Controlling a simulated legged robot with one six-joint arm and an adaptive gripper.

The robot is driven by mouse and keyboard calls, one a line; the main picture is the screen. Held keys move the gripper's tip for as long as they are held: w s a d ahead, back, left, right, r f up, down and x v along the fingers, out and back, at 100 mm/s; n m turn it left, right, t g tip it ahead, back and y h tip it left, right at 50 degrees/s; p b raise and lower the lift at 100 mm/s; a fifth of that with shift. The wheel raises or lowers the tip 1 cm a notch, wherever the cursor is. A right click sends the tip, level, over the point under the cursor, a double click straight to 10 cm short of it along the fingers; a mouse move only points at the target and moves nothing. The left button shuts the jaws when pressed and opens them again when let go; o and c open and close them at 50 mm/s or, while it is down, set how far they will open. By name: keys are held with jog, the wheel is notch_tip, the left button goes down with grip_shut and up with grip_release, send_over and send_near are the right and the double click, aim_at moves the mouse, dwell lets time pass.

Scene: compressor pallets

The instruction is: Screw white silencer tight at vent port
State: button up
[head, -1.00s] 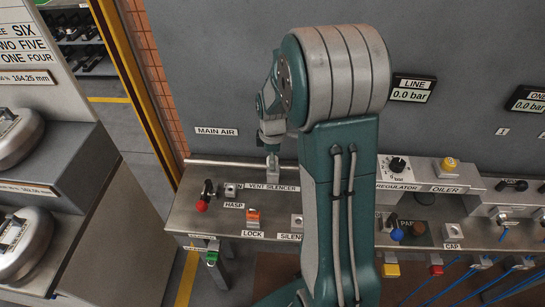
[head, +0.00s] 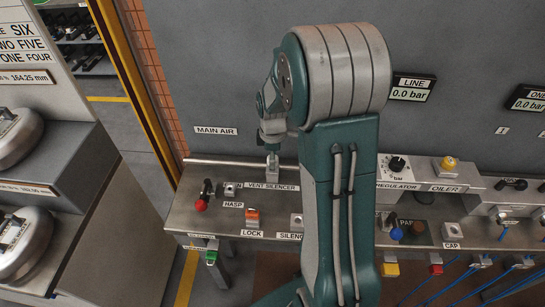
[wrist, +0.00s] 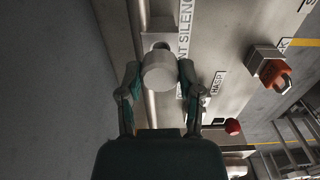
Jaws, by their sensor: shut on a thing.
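The white silencer (wrist: 160,72) is a pale cylinder between the two fingertips of my gripper (wrist: 158,78) in the wrist view. My gripper is shut on it, one finger on each side. The silencer sits at the vent port block (wrist: 157,39), whose face is partly hidden behind it. I cannot tell how far it is threaded in. In the head view my gripper (head: 272,153) points down at the back of the bench, by the "VENT SILENCER" label (head: 271,186). The silencer itself is too small to make out there.
A pipe (wrist: 147,110) runs along the wall close to my gripper. The regulator (head: 398,166) and oiler (head: 448,166) are further right.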

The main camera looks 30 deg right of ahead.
jog(key=shift+f, duration=0.9)
dwell(0.3)
jog(key=o, duration=1.2)
notch_tip(320, 180, up, 11)
jog(key=shift+r, duration=0.4)
